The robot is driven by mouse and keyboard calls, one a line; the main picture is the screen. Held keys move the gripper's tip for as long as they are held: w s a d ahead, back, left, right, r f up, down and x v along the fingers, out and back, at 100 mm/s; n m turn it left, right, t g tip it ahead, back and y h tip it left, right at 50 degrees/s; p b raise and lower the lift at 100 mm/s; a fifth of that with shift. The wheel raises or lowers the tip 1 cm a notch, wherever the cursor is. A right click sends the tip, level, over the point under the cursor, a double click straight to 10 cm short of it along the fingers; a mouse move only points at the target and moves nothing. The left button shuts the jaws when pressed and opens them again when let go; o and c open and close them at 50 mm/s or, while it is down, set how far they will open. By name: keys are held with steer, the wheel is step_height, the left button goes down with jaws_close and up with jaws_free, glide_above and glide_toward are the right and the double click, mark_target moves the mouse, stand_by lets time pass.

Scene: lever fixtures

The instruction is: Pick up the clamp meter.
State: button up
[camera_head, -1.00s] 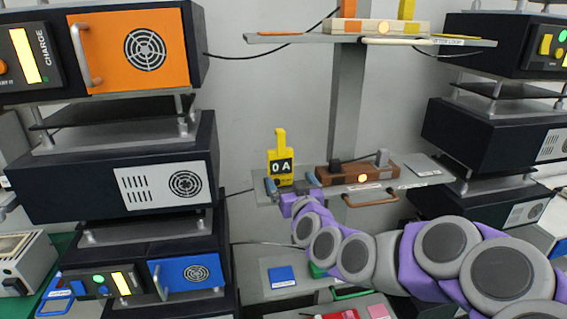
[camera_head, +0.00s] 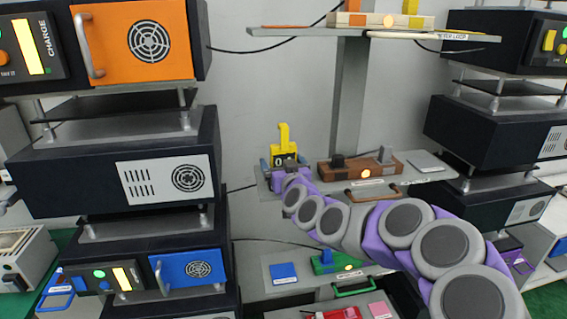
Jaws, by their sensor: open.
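The yellow clamp meter (camera_head: 283,141) stands upright at the left end of the middle shelf (camera_head: 430,173), with its dark display facing me. My gripper (camera_head: 282,166) is at the meter's lower part, with its blue-grey fingertips spread to either side of it. The jaws are open. The gripper and wrist hide the meter's lower front, and I cannot tell whether the fingers touch it.
A brown box with a lit orange button (camera_head: 362,168) sits right of the meter on the same shelf. A shelf above holds a cream fixture (camera_head: 370,20). Black equipment stacks (camera_head: 110,160) stand left and right. A lower shelf holds a blue square (camera_head: 283,273) and a green fixture (camera_head: 335,262).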

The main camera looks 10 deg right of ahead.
steer(key=shift+w+a, duration=0.1)
steer(key=shift+a, duration=0.1)
steer(key=shift+d, duration=0.3)
steer(key=c, duration=0.6)
steer(key=shift+a, duration=0.1)
steer(key=c, duration=0.5)
steer(key=shift+r, duration=0.1)
